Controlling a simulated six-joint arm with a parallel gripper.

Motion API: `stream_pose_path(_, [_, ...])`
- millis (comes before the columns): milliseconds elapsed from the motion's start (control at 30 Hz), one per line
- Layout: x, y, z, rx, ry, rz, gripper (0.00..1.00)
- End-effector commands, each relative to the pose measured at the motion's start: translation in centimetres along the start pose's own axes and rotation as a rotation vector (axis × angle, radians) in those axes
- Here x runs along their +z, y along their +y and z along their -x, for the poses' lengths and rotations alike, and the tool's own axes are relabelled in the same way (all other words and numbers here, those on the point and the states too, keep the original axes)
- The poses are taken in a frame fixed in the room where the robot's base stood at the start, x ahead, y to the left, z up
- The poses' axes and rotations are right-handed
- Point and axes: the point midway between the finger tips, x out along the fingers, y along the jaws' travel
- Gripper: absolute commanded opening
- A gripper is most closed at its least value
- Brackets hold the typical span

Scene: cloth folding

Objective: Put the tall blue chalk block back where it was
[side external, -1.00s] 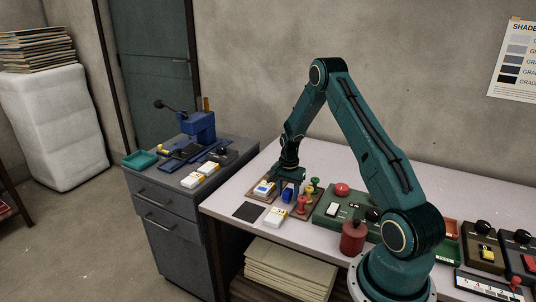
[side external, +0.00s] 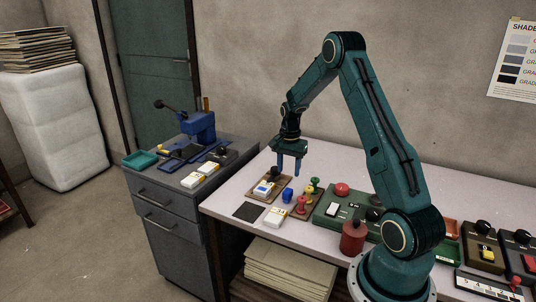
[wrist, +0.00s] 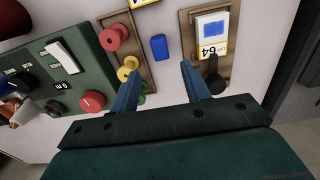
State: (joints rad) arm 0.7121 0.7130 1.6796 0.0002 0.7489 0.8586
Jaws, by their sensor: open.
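The tall blue chalk block (side external: 287,195) stands on the pale table between two wooden boards, touching neither as far as I can tell. It also shows in the wrist view (wrist: 159,47), just beyond my fingertips. My gripper (side external: 289,171) is open and empty, above the block with a clear gap below its fingers. In the wrist view its two fingers (wrist: 158,72) are spread apart, with bare table between them.
One wooden board (wrist: 181,32) holds a white-and-blue block (wrist: 212,32) and a black knob. Another board (wrist: 148,66) holds red, yellow and green pegs. A green switch panel (side external: 330,207), dark mat (side external: 249,212) and white tagged block (side external: 275,217) lie nearby.

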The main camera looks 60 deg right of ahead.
Motion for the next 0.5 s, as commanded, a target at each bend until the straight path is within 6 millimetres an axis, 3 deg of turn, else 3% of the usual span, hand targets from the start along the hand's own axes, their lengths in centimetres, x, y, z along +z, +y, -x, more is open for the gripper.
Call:
stream_pose_path(200, [0.0,0.0,1.7,-0.001,0.001,0.000,0.47])
stream_pose_path(500, [0.0,0.0,1.9,0.000,0.000,0.000,0.47])
